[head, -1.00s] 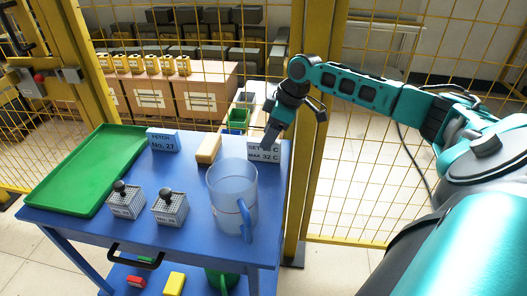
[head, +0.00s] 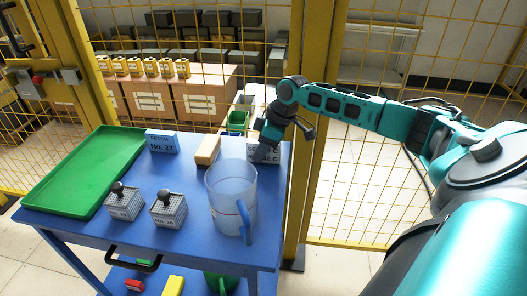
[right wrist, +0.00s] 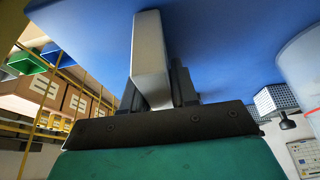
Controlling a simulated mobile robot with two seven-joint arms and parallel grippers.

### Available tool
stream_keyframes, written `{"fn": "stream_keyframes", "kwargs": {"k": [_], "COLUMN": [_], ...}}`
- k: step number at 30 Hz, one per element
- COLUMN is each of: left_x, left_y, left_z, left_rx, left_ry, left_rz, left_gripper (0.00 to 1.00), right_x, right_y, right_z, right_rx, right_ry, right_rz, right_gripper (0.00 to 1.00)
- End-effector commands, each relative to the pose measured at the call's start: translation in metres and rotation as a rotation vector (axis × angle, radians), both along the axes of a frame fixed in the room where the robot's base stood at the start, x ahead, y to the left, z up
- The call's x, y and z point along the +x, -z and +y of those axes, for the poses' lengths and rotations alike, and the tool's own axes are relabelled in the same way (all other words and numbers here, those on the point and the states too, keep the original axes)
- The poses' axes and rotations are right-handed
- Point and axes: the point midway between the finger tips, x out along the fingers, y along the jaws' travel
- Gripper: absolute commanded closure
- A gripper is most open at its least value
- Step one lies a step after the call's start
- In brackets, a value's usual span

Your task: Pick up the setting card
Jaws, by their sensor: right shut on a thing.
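The setting card (head: 273,154) is a small pale block with dark print, at the back right of the blue table. My right gripper (head: 261,153) reaches down over it from behind and hides part of its print. In the right wrist view the card (right wrist: 149,45) shows as a long grey-white block between the two dark fingers of the right gripper (right wrist: 156,86), which are shut on it. I cannot tell whether the card is clear of the table. My left gripper is not in view.
A clear jug (head: 231,198) stands just in front of the card. A tan block (head: 207,150) and the blue No. 27 card (head: 162,141) are to the left. Two grey gridded blocks (head: 123,204) and a green tray (head: 80,175) lie farther left. Yellow mesh fence stands behind.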

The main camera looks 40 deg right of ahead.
Motion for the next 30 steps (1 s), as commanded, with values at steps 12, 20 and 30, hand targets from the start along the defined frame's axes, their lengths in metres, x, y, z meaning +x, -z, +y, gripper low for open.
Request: {"fn": "stream_keyframes", "kwargs": {"k": [12,20,30], "left_x": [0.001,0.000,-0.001], "left_y": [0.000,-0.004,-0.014], "left_z": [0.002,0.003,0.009], "left_rx": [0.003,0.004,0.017], "left_ry": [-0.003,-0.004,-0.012], "left_rz": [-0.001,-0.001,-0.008], "left_gripper": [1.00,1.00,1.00], "right_x": [0.000,0.001,0.001], "right_y": [0.000,-0.019,-0.112], "right_z": [0.000,0.000,0.000], "right_rx": [0.000,0.000,0.000], "right_ry": [0.000,0.000,0.001], "right_rz": [0.000,-0.003,-0.006], "right_gripper": [1.00,1.00,1.00]}}
